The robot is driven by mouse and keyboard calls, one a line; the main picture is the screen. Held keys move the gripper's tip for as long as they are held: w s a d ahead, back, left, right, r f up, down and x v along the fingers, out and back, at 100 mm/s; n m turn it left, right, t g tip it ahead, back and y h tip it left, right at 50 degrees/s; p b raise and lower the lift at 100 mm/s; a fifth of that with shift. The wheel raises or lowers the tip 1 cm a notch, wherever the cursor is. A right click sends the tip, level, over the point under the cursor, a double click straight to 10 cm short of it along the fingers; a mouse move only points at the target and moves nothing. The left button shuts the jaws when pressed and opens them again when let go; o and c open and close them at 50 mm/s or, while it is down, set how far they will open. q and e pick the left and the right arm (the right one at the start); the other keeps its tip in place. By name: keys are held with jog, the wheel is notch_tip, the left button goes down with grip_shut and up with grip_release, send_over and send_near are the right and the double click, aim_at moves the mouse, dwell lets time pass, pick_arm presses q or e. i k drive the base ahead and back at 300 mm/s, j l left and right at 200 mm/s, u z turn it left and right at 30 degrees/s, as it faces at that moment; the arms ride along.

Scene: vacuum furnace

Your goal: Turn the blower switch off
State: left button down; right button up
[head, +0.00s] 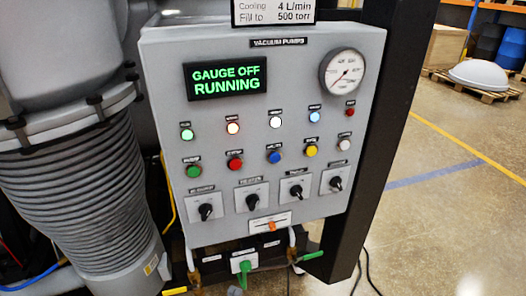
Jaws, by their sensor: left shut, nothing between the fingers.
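A grey control panel (222,130) headed VACUUM PUMPS faces me. Along its lower part is a row of several black rotary switches on white plates: a far left one (205,211), a second (254,202), a third (296,191) and a far right one (335,183). The small labels above them are too blurred to read, so I cannot tell which is the blower switch or how each is set. A black display (227,78) reads GAUGE OFF RUNNING in green. I cannot make out either gripper in the head view.
A round gauge (342,72) and rows of coloured lamps and buttons sit above the switches. An orange lever (271,227) and green handles (310,256) are below. A large ribbed grey duct (80,200) stands left, a black post (372,130) right. Open floor lies beyond.

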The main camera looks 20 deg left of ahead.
aim_at(205, 209)
jog(key=k+j+u, duration=0.1)
jog(key=u, duration=0.3)
jog(key=k+j+u, duration=0.2)
jog(key=u, duration=0.15)
jog(key=k+j+u, duration=0.15)
jog(key=u, duration=0.25)
jog(key=j, duration=0.1)
